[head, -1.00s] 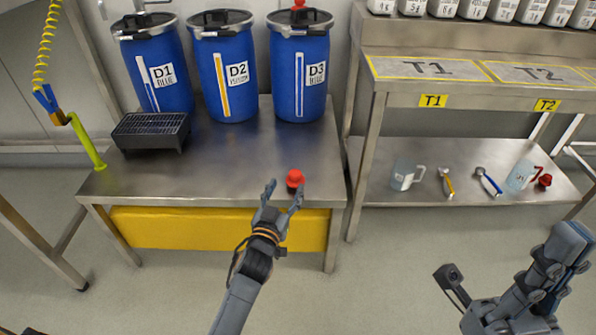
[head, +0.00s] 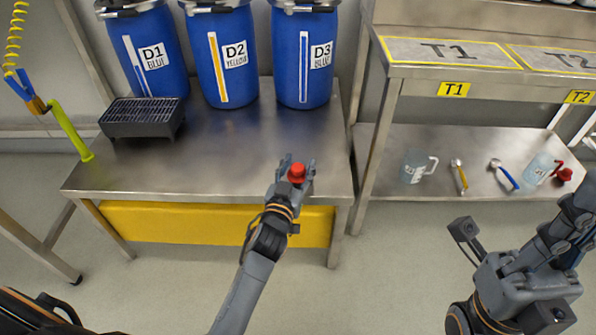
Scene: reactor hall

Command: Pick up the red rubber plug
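The red rubber plug (head: 297,173) is near the front right of the steel table under the blue drums. My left gripper (head: 298,165) reaches over the table's front edge, with one finger on each side of the plug. The fingers are spread around it, and I cannot tell if they touch it. The plug's lower part is hidden by the gripper. My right gripper (head: 578,212) is at the right edge of the view, away from the table, partly cut off; its finger opening is unclear.
Blue drums D1 (head: 153,55), D2 (head: 219,60) and D3 (head: 304,60) stand behind. A black grated box (head: 143,117) sits left. The right rack's lower shelf (head: 445,204) holds a jug (head: 415,167), tools and another red item (head: 564,174). The table's middle is clear.

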